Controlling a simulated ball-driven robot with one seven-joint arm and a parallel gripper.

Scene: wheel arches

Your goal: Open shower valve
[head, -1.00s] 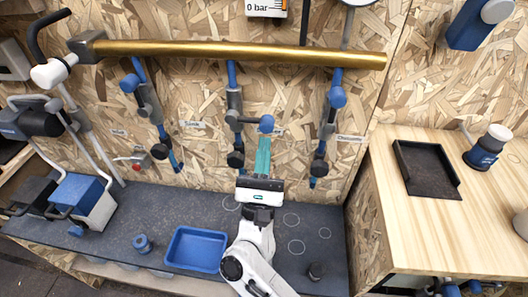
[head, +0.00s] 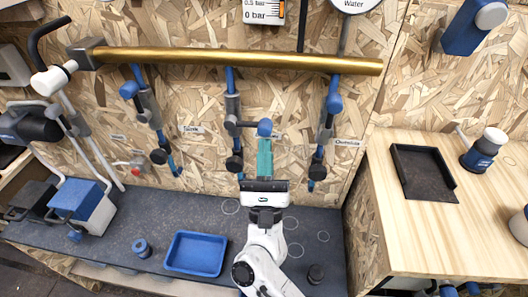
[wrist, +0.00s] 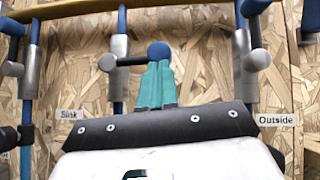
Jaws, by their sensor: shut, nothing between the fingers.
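Three valve pipes hang below a brass pipe (head: 235,59) on the wall. No readable shower label shows; the middle pipe's label appears hidden behind my gripper. The middle valve (head: 232,106) has a lever pointing right, nearly level, with a blue ball knob (head: 264,127) at its end. It also shows in the wrist view (wrist: 159,50). My gripper (head: 264,141) is shut, its teal fingers (wrist: 155,82) upright and empty. The fingertips are right at the underside of the knob; whether they touch it I cannot tell.
The left valve's knob (head: 129,90) and right valve's knob (head: 334,104) flank the middle one. A blue tray (head: 196,253) lies on the dark bench. A wooden counter (head: 475,225) stands at right.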

